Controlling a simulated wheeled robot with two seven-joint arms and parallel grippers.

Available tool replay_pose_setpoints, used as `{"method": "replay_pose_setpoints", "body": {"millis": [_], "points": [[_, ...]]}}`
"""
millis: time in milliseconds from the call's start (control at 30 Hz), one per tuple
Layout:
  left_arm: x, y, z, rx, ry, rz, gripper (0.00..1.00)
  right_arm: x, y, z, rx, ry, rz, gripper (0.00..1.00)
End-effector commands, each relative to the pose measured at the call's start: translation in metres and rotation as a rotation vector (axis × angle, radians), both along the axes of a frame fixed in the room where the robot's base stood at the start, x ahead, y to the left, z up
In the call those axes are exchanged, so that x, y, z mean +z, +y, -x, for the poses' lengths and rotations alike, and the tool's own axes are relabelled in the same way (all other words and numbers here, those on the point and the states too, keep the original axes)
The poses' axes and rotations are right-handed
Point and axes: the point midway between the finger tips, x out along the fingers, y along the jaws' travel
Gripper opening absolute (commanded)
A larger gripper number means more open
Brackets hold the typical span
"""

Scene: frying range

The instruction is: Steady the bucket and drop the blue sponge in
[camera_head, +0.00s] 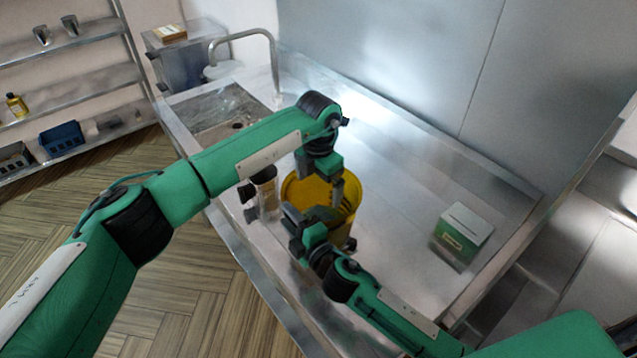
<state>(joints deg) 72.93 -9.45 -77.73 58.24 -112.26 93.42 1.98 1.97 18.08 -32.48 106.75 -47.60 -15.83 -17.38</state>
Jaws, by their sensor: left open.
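The yellow bucket (352,190) stands upright on the steel counter, partly hidden by both of my grippers. My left gripper (336,190) is open and points down over the bucket's mouth. I see nothing between its fingers. My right gripper (303,218) is at the bucket's near side, lower than the left one. Its fingers overlap the near rim in the picture, and I cannot tell whether they are closed on it. I cannot make out the blue sponge; the inside of the bucket is largely hidden.
A green box with a pale top (463,232) stands right of the bucket. A jar (266,192) stands left of it, partly behind my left arm. A sink (215,108) with a tall tap (273,62) lies behind. A shelf at left holds a blue bin (62,138).

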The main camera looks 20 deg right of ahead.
Motion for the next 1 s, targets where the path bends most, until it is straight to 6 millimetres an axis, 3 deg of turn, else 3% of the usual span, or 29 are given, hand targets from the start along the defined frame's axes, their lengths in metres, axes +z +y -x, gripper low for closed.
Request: {"method": "replay_pose_setpoints", "body": {"millis": [267,700,1000], "points": [[-0.007,0.0,0.0,0.0,0.0,0.0,1.0,-0.002,-0.006,0.016,0.001,-0.001,0.0,0.4],[-0.038,0.0,0.0,0.0,0.0,0.0,1.0,-0.006,-0.038,0.095,0.0,0.002,0.001,0.4],[-0.048,0.0,0.0,0.0,0.0,0.0,1.0,-0.004,-0.05,0.124,-0.001,0.001,0.001,0.4]]}}
